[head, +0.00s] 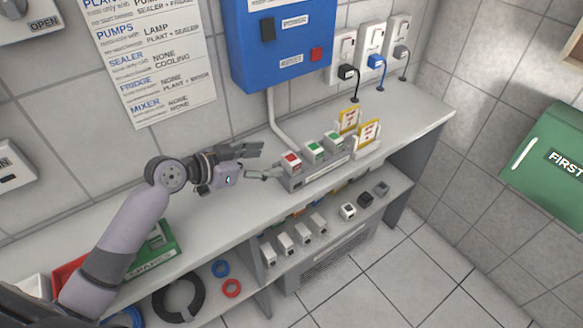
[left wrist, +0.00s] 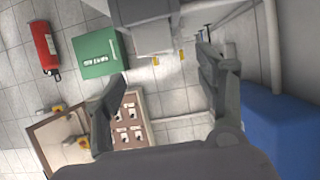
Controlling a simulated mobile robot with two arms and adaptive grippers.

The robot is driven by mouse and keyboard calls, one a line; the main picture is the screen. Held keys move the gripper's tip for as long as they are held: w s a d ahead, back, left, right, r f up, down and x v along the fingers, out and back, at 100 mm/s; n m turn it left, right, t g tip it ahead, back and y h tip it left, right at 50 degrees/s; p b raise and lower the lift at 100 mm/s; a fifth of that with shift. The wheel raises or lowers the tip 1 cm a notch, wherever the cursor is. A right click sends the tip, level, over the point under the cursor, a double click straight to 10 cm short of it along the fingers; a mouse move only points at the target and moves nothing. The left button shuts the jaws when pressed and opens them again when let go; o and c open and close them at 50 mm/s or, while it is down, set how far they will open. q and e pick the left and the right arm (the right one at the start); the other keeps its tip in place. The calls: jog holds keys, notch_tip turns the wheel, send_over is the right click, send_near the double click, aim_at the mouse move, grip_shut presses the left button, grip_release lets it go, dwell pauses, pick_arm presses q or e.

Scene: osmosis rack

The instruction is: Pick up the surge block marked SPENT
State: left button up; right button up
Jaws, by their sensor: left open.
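A row of small white blocks sits in a grey rack (head: 322,170) on the counter in the head view. The leftmost block has a red top (head: 291,161); two beside it have green tops (head: 314,151). Their markings are too small to read, so I cannot confirm which says SPENT. My left gripper (head: 261,162) is open and empty, just left of the red-topped block, fingers pointing towards it and apart from it. In the left wrist view the open fingers (left wrist: 162,65) frame the wall and floor; I cannot make out the block there. My right gripper is not in view.
Two yellow-framed cards (head: 367,134) stand behind and right of the rack. A blue wall box (head: 283,45) hangs above, with outlets and plugs (head: 375,62) to its right. A lower shelf (head: 330,222) holds several plugs. Bare counter (head: 235,200) lies in front of my arm.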

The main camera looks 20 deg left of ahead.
aim_at(289, 158)
pick_arm(q)
jog(key=x, duration=0.3)
jog(key=b+x, duration=0.1)
jog(key=x, duration=0.1)
jog(key=b+x, duration=0.1)
jog(key=x, duration=0.2)
jog(key=shift+d+f, duration=0.25)
jog(key=shift+d, duration=0.1)
jog(key=shift+s, duration=0.1)
jog(key=shift+c, duration=0.4)
jog(key=c, duration=1.2)
jog(key=shift+c, duration=0.2)
jog(key=shift+r, duration=0.2)
